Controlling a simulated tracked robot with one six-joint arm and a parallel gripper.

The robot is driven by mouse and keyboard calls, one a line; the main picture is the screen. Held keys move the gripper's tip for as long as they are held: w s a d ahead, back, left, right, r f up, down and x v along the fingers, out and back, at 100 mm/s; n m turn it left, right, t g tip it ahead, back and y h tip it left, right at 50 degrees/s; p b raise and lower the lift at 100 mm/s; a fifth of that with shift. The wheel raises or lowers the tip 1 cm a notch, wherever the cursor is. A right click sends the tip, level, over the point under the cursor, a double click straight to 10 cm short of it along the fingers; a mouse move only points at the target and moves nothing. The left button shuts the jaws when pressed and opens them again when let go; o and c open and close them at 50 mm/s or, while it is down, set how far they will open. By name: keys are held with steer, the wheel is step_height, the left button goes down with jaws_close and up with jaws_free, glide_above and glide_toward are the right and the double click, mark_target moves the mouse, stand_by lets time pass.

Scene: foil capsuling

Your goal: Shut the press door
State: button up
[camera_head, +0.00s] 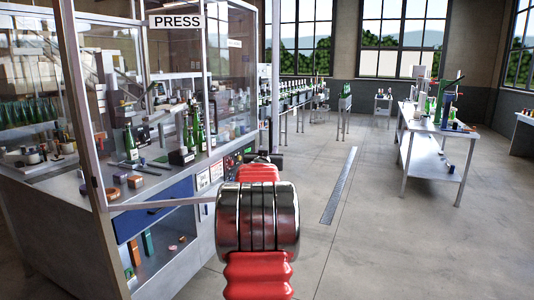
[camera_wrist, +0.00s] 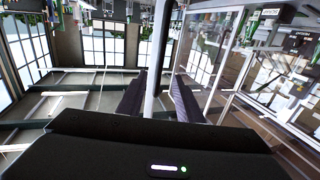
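The press door is a clear panel in a pale metal frame at the left of the head view. Its lower rail (camera_head: 165,203) crosses in front of the cabinet's blue panel, so the door appears to stand open, swung outward. A pale upright post (camera_head: 276,75), apparently the door's free edge, comes down to my gripper (camera_head: 268,157), which is mostly hidden behind my red arm. In the wrist view, the two dark fingers of my gripper (camera_wrist: 158,95) are apart, with a pale post (camera_wrist: 157,50) between them. I cannot tell whether they touch it.
The press cabinet (camera_head: 180,250) holds green bottles and small parts. A white PRESS sign (camera_head: 177,21) hangs above. A bench with tools (camera_head: 440,140) stands at the right, and a bottle conveyor (camera_head: 297,95) runs behind.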

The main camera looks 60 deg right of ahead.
steer(key=shift+s+a, duration=0.1)
steer(key=shift+a, duration=0.3)
